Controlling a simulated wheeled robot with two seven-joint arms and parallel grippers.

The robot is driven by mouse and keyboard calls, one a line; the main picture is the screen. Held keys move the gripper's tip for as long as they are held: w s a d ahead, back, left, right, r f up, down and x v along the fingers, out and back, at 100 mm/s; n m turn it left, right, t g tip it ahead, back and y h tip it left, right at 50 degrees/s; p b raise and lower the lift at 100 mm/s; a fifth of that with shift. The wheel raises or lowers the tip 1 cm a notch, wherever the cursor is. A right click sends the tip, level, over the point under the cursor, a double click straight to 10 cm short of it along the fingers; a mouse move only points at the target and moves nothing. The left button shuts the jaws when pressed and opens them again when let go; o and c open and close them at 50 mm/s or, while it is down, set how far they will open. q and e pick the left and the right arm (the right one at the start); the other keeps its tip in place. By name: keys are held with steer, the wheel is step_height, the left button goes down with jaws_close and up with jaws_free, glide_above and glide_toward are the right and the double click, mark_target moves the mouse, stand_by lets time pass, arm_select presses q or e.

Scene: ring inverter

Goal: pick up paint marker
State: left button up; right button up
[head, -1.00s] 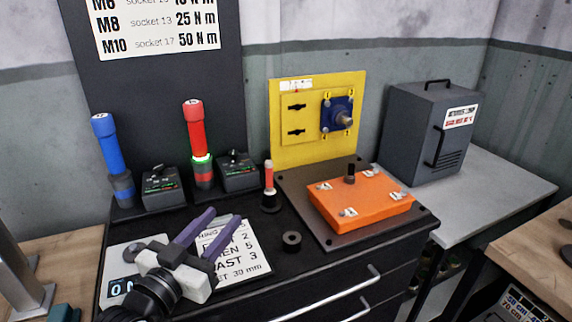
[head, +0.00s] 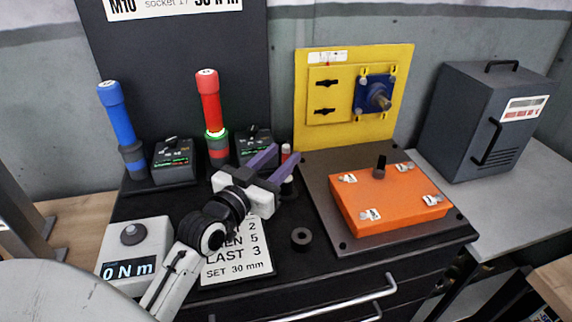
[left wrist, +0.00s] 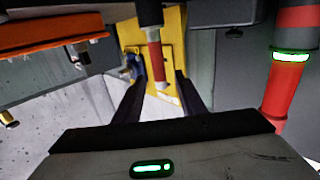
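The paint marker (head: 286,149), a small red stick with a pale top, stands in its dark round holder (head: 288,188) on the black bench top. In the head view the fingers of my left gripper (head: 286,156) partly cover it. In the left wrist view, which looks upside down, the red marker (left wrist: 155,62) hangs from its dark holder (left wrist: 149,13) between the two spread purple fingers. My left gripper is open around the line of the marker; whether it touches cannot be told. My right gripper is not in view.
A red-handled tool (head: 209,105) and a black box (head: 254,143) stand close behind and left of the gripper. The orange box (head: 385,208) on its dark plate is to the right. A black ring (head: 301,238) lies in front. A display unit (head: 135,250) is at front left.

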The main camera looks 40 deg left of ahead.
arm_select(q)
steer(key=shift+w+a, duration=0.15)
steer(key=shift+w, duration=1.2)
steer(key=c, duration=0.9)
